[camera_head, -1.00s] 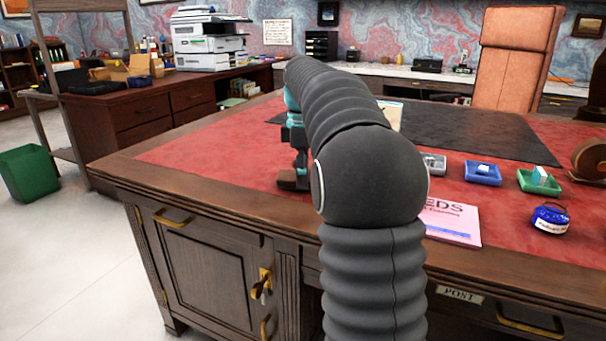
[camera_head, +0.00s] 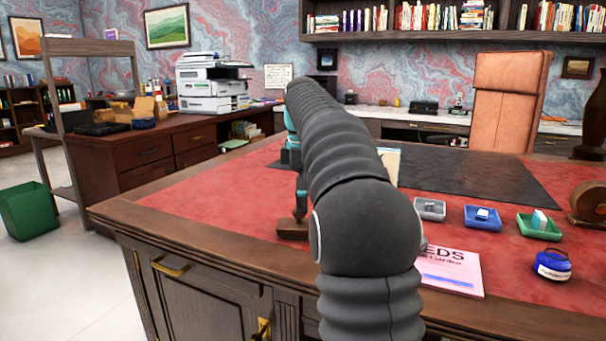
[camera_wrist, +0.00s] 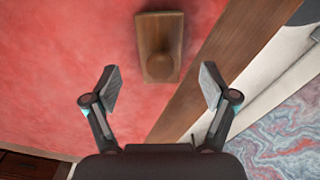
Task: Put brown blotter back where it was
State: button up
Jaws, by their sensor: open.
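The brown blotter (camera_wrist: 160,25), a wooden block with a round knob, lies on the red leather desk top near the wooden edge in the wrist view. In the head view the blotter (camera_head: 291,230) is near the desk's front edge, left of my arm. My gripper (camera_wrist: 160,86) is open, with its fingers apart and nothing between them. The blotter lies ahead of the fingertips in the wrist view. In the head view my gripper (camera_head: 300,206) is just above the blotter and partly hidden by my arm.
A dark desk mat (camera_head: 470,175) covers the far middle of the desk. A grey tray (camera_head: 430,208), a blue tray (camera_head: 483,218), a green tray (camera_head: 538,226), a blue ink jar (camera_head: 552,264) and a pink booklet (camera_head: 452,270) are on the right. Red leather left of the blotter is clear.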

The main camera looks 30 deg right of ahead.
notch_tip(320, 180, up, 6)
jog(key=shift+f, duration=0.15)
dwell(0.3)
jog(key=shift+s+a+r, duration=0.2)
jog(key=shift+a, duration=0.05)
jog(key=s+a+f+m+t, duration=0.1)
jog(key=s+a+m+t, duration=0.15)
jog(key=s+a, duration=0.35)
jog(key=s+a+f+m+t, duration=0.1)
jog(key=s+a+f+m, duration=0.3)
jog(key=s+f, duration=0.6)
jog(key=s+a+f+m+t, duration=0.2)
jog(key=s+a+f+m, duration=0.3)
jog(key=s+f, duration=0.5)
jog(key=shift+s+a+f, duration=0.2)
jog(key=shift+s+a, duration=0.5)
jog(key=shift+a, duration=0.05)
jog(key=shift+m, duration=0.25)
